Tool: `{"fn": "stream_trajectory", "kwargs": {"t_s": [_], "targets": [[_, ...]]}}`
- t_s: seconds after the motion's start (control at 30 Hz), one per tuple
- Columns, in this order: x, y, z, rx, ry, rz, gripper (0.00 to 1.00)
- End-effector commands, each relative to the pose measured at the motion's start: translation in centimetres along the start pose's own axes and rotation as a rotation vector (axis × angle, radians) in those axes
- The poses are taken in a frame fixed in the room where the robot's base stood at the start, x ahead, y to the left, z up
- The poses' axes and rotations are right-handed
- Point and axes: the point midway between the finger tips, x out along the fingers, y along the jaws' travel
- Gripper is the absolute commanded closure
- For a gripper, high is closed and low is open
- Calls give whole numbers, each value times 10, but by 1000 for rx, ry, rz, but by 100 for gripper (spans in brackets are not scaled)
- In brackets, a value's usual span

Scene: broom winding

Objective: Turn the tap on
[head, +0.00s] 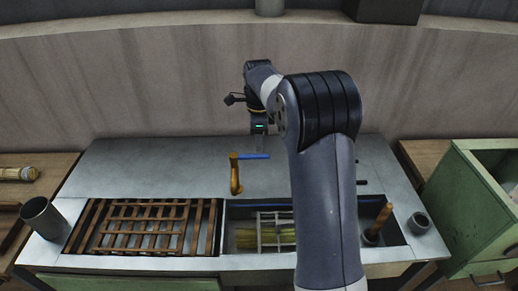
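The tap is a brass-coloured upright spout (236,176) on the grey metal counter, at the left edge of the sink basin. A blue lever handle (253,156) reaches to the right from its top. My gripper (259,143) is just behind and above the blue lever, near the lever's right half. Its fingers are small and dark in this view, so I cannot tell whether they are open or touch the lever. No water shows at the spout.
The sink basin (234,213) holds a pale rack and a yellow-green broom head (274,237). A wooden slatted rack (140,228) lies left of it. A metal cup (45,217) stands at far left. A green cabinet (466,208) stands right. The counter's back left is clear.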

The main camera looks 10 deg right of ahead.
Motion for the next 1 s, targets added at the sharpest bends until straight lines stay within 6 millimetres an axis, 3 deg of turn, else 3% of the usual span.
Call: {"fn": "stream_trajectory", "kwargs": {"t_s": [0.1, 0.3, 0.67, 1.0], "targets": [[22, 0, 0, 0, 1, 3, 62], [44, 0, 0, -1, 0, 2, 62], [50, 0, 0, -1, 0, -1, 62], [50, 0, 0, -1, 0, -1, 89]]}}
